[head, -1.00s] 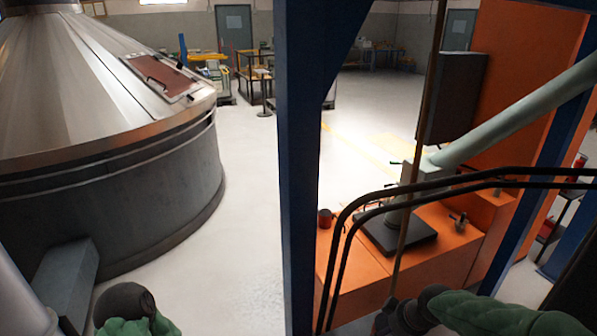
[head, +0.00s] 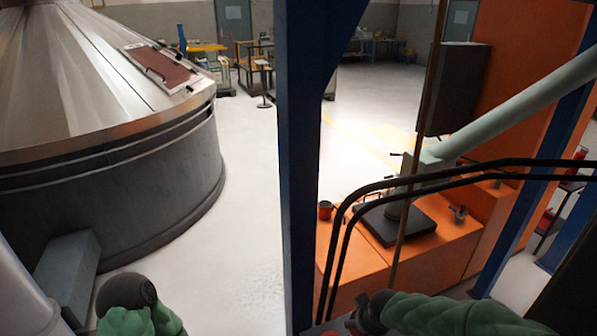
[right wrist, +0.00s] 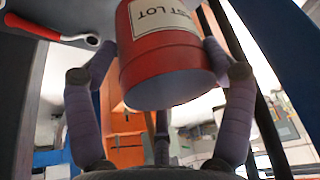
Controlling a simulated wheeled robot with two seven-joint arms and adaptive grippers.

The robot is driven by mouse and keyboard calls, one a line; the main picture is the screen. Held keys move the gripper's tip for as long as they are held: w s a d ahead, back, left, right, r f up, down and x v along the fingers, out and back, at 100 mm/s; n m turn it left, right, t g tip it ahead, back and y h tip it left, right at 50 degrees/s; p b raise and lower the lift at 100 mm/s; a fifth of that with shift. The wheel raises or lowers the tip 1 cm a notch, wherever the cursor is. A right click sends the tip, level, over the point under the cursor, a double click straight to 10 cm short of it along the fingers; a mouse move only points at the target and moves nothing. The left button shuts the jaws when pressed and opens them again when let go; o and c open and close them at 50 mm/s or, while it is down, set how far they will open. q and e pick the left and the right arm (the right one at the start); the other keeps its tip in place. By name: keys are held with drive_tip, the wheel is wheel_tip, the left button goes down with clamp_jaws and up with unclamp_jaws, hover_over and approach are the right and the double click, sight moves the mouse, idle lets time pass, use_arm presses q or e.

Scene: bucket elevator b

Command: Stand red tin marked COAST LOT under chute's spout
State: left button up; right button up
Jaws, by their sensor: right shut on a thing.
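A red tin (right wrist: 172,62) fills the upper middle of the right wrist view. Its pale label (right wrist: 160,20) shows "ST LOT"; the rest is cut off. My right gripper (right wrist: 165,78) is shut on it, fingers on both sides. In the head view the pale green chute (head: 510,112) slopes down from the right to a short upright spout (head: 400,200) over a black plate (head: 432,238). My right arm is at the bottom, in front of the orange base, but its fingers are not clear there. My left arm shows at lower left with its gripper out of view.
A red mug-like can (head: 325,210) stands on the orange base (head: 350,250), left of the plate. Black curved rails (head: 440,175) and a brown rod (head: 415,170) cross before the spout. A blue post (head: 298,180) stands left. A red-handled wrench (right wrist: 45,30) shows near the tin.

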drive_tip(key=s+f, duration=0.1)
drive_tip(key=f, duration=0.1)
drive_tip(key=s+f, duration=0.2)
drive_tip(key=shift+s, duration=0.15)
drive_tip(key=shift+s, duration=0.1)
idle(0.3)
drive_tip(key=shift+s+r, duration=0.25)
drive_tip(key=shift+s, duration=0.05)
drive_tip(key=s+r+m, duration=0.1)
drive_tip(key=s, duration=0.2)
drive_tip(key=s+r+m, duration=0.1)
drive_tip(key=s, duration=0.2)
drive_tip(key=s+r+h, duration=0.1)
drive_tip(key=s, duration=0.2)
drive_tip(key=shift+s+m+b, duration=0.1)
drive_tip(key=shift+m+b, duration=0.25)
drive_tip(key=shift+m, duration=0.05)
drive_tip(key=w+d+f+b, duration=0.1)
drive_tip(key=w+d+f, duration=0.1)
drive_tip(key=w+f, duration=0.2)
drive_tip(key=w+d+f+b, duration=0.2)
drive_tip(key=w+f, duration=0.2)
drive_tip(key=w+d+f+b, duration=0.1)
drive_tip(key=w+d+f, duration=0.1)
drive_tip(key=w+f, duration=0.2)
drive_tip(key=shift+w+d+f+b, duration=0.15)
drive_tip(key=shift+w+f+b, duration=0.2)
drive_tip(key=shift+f, duration=0.2)
drive_tip(key=shift+r, duration=0.1)
